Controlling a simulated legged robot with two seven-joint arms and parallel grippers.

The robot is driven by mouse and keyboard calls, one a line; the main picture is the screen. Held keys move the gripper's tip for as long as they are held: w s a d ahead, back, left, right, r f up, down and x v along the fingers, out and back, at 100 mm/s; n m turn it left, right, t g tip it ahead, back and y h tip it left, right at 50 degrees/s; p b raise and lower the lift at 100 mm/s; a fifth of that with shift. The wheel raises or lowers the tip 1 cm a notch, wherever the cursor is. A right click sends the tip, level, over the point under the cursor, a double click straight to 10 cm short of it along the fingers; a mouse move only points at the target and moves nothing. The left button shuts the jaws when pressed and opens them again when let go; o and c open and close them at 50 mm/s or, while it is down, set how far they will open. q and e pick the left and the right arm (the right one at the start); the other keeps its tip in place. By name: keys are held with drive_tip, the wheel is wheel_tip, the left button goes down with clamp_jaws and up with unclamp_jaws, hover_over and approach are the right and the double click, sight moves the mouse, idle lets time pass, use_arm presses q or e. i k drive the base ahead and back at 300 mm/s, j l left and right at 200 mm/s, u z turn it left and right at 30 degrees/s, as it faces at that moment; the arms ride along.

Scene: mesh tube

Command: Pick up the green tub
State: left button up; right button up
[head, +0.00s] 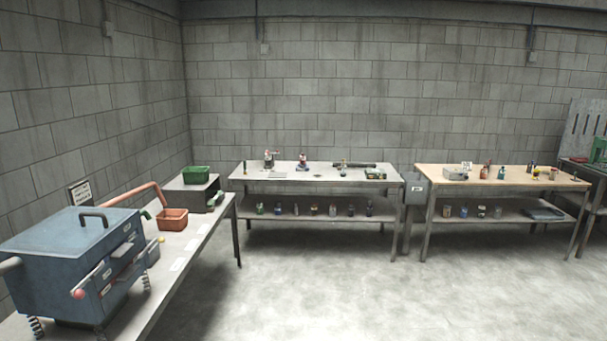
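A green tub (196,174) sits on top of a dark grey box (186,196) near the far end of the left workbench (185,252), close to the wall corner. Its visible side is upright and shows a mesh-like pattern. Another green container (599,150) is partly cut off at the right edge of the view, on the far right bench. Neither of my grippers is in view.
An orange-brown bin (173,219) stands on the left bench in front of the dark box. A large blue drawer box (75,255) with a handle fills the bench's near end. Two benches (300,177) (500,180) with small items line the back wall. The concrete floor (370,295) is clear.

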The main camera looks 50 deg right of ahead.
sight(191, 176)
drive_tip(key=z, duration=0.95)
drive_tip(key=i+z, duration=0.45)
drive_tip(key=i, duration=1.85)
drive_tip(key=i+l+u, duration=0.1)
drive_tip(key=i+u, duration=0.15)
drive_tip(key=i, duration=0.3)
drive_tip(key=i+l+u, duration=0.25)
drive_tip(key=i, duration=0.25)
drive_tip(key=i+l+u, duration=0.25)
drive_tip(key=i, duration=0.3)
drive_tip(key=i+l+u, duration=0.2)
drive_tip(key=i+l, duration=0.15)
drive_tip(key=i, duration=0.15)
